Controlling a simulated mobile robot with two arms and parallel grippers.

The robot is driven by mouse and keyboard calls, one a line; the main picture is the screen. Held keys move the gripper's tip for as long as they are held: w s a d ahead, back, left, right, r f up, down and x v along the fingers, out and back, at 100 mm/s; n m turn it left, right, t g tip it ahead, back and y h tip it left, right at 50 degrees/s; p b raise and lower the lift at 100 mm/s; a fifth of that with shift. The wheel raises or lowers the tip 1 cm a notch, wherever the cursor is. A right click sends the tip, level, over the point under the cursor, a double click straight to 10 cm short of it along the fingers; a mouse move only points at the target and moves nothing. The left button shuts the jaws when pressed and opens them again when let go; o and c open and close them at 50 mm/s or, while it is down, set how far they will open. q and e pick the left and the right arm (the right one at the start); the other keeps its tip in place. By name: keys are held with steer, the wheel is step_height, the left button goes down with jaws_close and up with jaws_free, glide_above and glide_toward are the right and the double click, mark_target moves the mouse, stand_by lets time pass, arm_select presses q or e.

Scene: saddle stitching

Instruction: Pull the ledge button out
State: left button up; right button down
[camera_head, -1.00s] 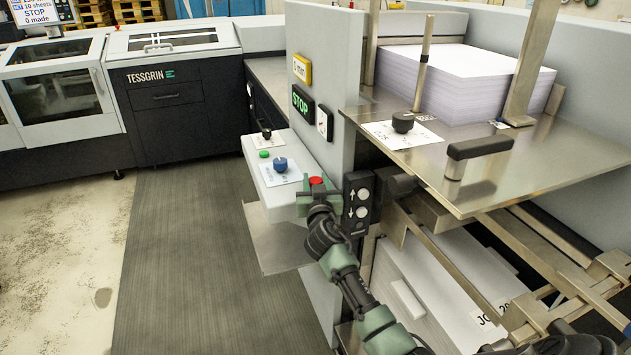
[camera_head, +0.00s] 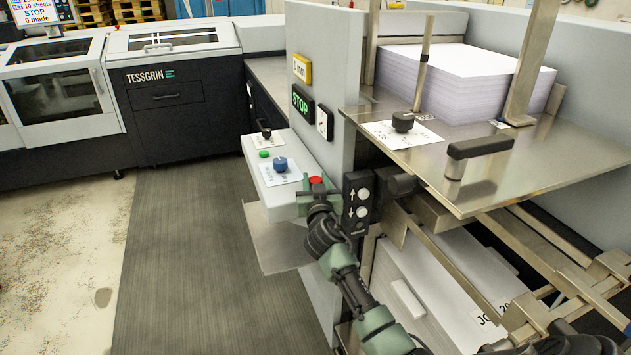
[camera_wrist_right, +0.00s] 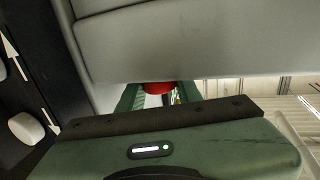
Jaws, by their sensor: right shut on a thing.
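The ledge button is a red mushroom button (camera_head: 316,181) at the near end of the light grey ledge (camera_head: 264,181). My right gripper (camera_head: 316,190) is at that end of the ledge, with its green fingers on either side of the button, shut on it. In the right wrist view the red button (camera_wrist_right: 158,87) shows between the two green fingers, partly hidden by the ledge's underside and the gripper body. My left gripper is in neither view.
The ledge also carries a blue knob (camera_head: 280,164), a green button (camera_head: 264,154) and a small black lever (camera_head: 265,132). A black panel with two white arrow buttons (camera_head: 361,203) stands close right of my gripper. A steel table (camera_head: 540,165) is farther right. The floor mat (camera_head: 185,265) is clear.

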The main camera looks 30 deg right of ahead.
steer(key=shift+r, duration=0.45)
steer(key=c, duration=0.9)
jaws_free()
steer(key=shift+c, duration=0.2)
steer(key=shift+s+a+f, duration=0.15)
steer(key=shift+s+a, duration=0.05)
steer(key=shift+s, duration=0.1)
steer(key=v, duration=0.7)
steer(key=shift+b, duration=0.35)
